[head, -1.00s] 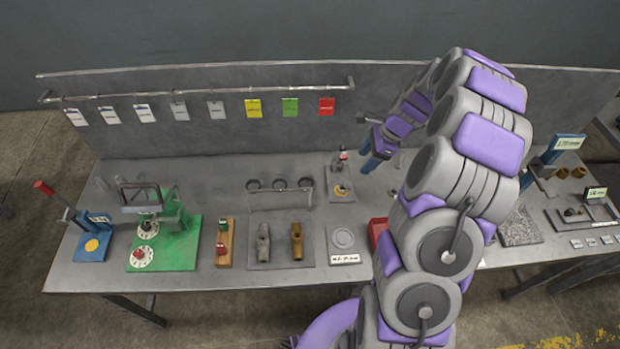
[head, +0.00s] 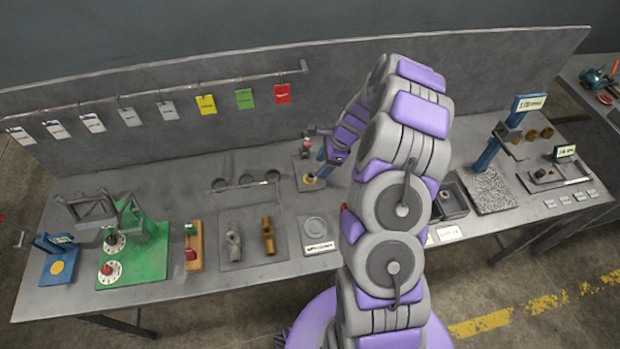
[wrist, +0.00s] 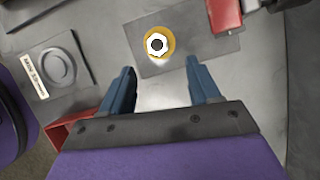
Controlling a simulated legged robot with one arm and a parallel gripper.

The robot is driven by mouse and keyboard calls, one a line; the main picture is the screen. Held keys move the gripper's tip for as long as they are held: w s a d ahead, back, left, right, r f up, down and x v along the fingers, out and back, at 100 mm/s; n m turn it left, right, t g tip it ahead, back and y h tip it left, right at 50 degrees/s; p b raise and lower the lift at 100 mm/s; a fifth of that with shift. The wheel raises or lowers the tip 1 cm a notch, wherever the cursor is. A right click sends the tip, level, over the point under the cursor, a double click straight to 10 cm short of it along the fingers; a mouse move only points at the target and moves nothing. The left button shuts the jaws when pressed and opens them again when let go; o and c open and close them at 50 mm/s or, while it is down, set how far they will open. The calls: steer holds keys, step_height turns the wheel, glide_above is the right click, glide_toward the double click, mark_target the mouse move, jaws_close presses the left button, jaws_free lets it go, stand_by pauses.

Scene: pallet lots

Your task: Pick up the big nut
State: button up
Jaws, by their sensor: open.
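A pale hex nut (wrist: 156,44) sits on a yellow ring on a grey plate (wrist: 205,50) in the wrist view. In the head view the nut (head: 310,178) is small, at the back middle of the bench beside my fingers. My gripper (wrist: 159,68) is open and empty, its two blue fingers apart. The nut appears just beyond the fingertips, between their lines, and not touching them. In the head view my gripper (head: 324,168) hangs close to the right of the nut; the exact height gap cannot be told.
A red-and-black object (wrist: 228,14) stands at the plate's right edge. A plate with a round disc (wrist: 58,68) lies to the left. A red bin (wrist: 72,130) is beneath my gripper's left side. The back panel (head: 170,150) rises behind the bench.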

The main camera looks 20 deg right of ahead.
mark_target(311, 176)
steer(key=shift+w+d+f+b, duration=0.1)
steer(key=shift+d+f+b, duration=0.15)
steer(key=shift+f, duration=0.3)
steer(key=shift+w+d+f+b, duration=0.15)
steer(key=shift+d+f, duration=0.1)
steer(key=shift+f, duration=0.3)
steer(key=a, duration=0.1)
steer(key=a+f, duration=0.1)
steer(key=a, duration=0.1)
steer(key=a+f+b, duration=0.1)
steer(key=shift+w+a+f, duration=0.1)
steer(key=shift+a+f, duration=0.1)
steer(key=shift+a, duration=0.5)
steer(key=shift+d, duration=1.55)
steer(key=c, duration=0.4)
steer(key=shift+d+f, duration=0.1)
steer(key=shift+d, duration=0.05)
steer(key=shift+c, duration=0.6)
steer(key=shift+a, duration=0.45)
steer(key=c, duration=0.3)
steer(key=shift+a, duration=0.65)
jaws_close()
